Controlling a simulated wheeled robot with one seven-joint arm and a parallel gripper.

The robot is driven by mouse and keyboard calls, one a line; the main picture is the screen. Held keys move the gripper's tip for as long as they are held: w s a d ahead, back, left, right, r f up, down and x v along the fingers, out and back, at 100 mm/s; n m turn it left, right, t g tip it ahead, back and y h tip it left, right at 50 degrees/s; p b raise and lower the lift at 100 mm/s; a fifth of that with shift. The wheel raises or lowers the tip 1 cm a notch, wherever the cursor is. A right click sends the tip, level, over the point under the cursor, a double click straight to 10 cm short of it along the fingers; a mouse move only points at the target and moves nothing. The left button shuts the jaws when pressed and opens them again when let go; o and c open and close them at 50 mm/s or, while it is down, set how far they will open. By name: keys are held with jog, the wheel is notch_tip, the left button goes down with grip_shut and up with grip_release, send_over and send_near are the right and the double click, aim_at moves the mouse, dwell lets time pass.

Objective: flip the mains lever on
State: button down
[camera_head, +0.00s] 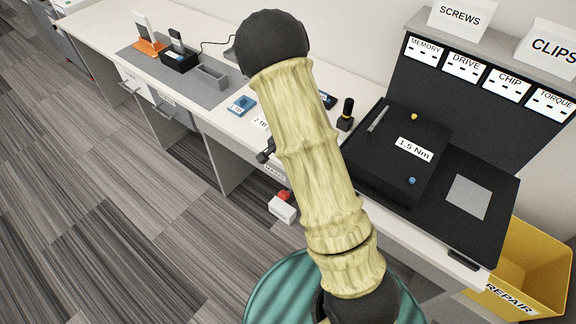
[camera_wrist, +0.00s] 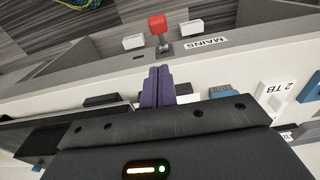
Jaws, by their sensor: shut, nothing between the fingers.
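The mains lever has a red knob (camera_wrist: 157,24) on a short grey stem, seen at the top middle of the wrist view. Beside its base is a white MAINS label (camera_wrist: 206,42), upside down in this view. In the head view the red knob (camera_head: 284,196) shows below the desk's front edge, left of my arm. My gripper (camera_wrist: 158,72) has its purple fingers shut together with nothing between them. The fingertips point toward the lever and appear a little apart from it.
The white desk (camera_head: 213,110) carries a blue drive (camera_head: 242,105), a black screwdriver (camera_head: 346,112) and a black torque station (camera_head: 392,150). A yellow REPAIR bin (camera_head: 528,262) stands at the lower right. The striped floor in front of the desk is clear on the left.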

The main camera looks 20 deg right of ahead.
send_over(286, 193)
jog(key=w+d, duration=0.1)
jog(key=d, duration=0.1)
notch_tip(286, 193, down, 7)
jog(key=shift+w+a+f, duration=0.1)
jog(key=shift+a+f, duration=0.05)
jog(key=shift+f, duration=0.05)
jog(key=shift+s+a+f+p, duration=0.2)
jog(key=shift+a+f+p, duration=0.1)
jog(key=shift+f, duration=0.25)
jog(key=shift+s+a+f+p, duration=0.2)
jog(key=shift+a+f+p, duration=0.05)
jog(key=shift+f, duration=0.3)
jog(key=shift+s+a+f, duration=0.15)
jog(key=shift+a+f, duration=0.15)
jog(key=shift+f, duration=0.35)
jog(key=shift+d, duration=0.15)
